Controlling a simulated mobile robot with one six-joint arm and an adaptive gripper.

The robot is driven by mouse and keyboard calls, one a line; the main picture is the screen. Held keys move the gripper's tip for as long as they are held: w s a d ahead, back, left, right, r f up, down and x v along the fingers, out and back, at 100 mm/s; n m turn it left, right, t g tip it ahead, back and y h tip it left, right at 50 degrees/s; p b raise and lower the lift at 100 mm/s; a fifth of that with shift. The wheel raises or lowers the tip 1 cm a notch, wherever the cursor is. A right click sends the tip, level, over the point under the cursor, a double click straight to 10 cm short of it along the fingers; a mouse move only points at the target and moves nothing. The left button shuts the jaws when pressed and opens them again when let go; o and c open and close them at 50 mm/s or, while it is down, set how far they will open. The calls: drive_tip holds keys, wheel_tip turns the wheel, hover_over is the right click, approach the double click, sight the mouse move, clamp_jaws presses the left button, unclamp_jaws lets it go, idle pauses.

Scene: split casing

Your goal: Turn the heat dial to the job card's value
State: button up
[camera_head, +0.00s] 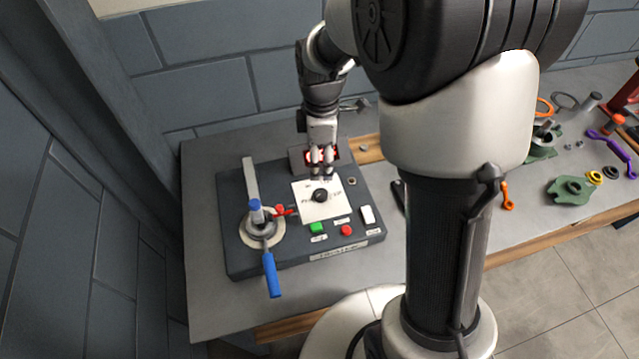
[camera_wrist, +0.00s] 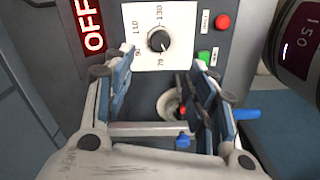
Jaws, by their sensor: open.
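The heat dial (camera_head: 320,196) is a round black knob on a white scale plate (camera_head: 308,212) on the dark machine box. In the wrist view the dial (camera_wrist: 158,41) sits on its plate (camera_wrist: 183,20), with readable marks including 130, 110 and 90. A small pale mark shows on the knob, but its exact reading is unclear. My gripper (camera_head: 322,172) is above the machine, behind the dial in the head view. In the wrist view my gripper (camera_wrist: 158,85) has its fingers wide apart and empty, apart from the dial. I cannot identify a job card with certainty.
A red-lit display (camera_wrist: 93,25) reads OFF. A dark object with a maroon panel (camera_wrist: 298,45) reads 150. A blue-handled lever (camera_head: 271,273) stands left.

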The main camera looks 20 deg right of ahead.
sight(321, 193)
wheel_tip(321, 193, down, 13)
drive_tip(key=b, duration=0.3)
drive_tip(key=shift+c, duration=0.2)
drive_tip(key=c, duration=1)
drive_tip(key=shift+c, duration=0.2)
